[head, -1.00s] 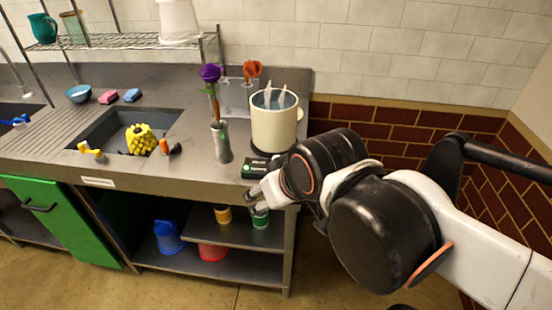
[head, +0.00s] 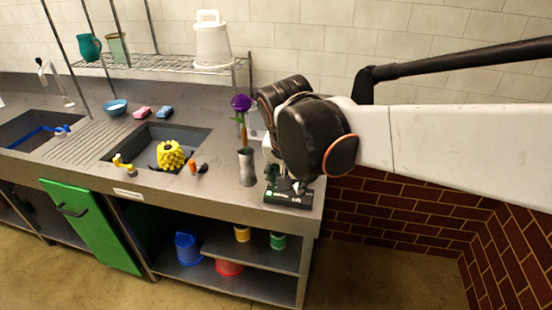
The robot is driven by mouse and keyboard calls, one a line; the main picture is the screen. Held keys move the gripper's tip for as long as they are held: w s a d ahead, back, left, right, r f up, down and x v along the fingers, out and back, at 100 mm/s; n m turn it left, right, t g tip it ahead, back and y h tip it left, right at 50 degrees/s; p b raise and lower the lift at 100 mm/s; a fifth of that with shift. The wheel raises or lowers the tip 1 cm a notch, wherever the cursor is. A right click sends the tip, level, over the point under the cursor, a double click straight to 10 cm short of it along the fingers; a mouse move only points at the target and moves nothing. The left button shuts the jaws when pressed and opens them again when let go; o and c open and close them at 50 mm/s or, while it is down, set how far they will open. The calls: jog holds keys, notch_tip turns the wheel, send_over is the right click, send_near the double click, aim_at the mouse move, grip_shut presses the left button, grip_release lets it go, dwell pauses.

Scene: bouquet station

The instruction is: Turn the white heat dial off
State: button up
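The black heater base (head: 290,198) sits at the right end of the steel counter, with a small green light or label at its left. The white heat dial cannot be picked out clearly; pale shapes just above the base may be my fingertips or the dial. My gripper (head: 289,184) points down at the base's top, close to it or touching. My arm hides most of the gripper, so its opening does not show. My arm also covers nearly all of the cream pot on the heater.
A metal vase (head: 247,168) with a purple flower stands just left of the heater. A sink (head: 130,150) with a yellow knobbly object (head: 171,155) lies further left. A wire shelf (head: 150,63) with a white container (head: 212,42) hangs behind. The counter's front edge is close.

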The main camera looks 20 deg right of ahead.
jog(key=w+d+f+m+g+h+p, duration=0.1)
jog(key=w+d+m+g+h+p, duration=0.2)
jog(key=w+m, duration=0.55)
jog(key=shift+n+y, duration=0.35)
jog(key=shift+y, duration=0.05)
jog(key=b+x, duration=0.1)
jog(key=x, duration=0.3)
jog(key=b+x, duration=0.1)
jog(key=x, duration=0.4)
jog(key=w+b+x, duration=0.1)
jog(key=b+x, duration=0.1)
jog(key=x, duration=0.2)
jog(key=shift+f, duration=0.4)
jog(key=c, duration=1.1)
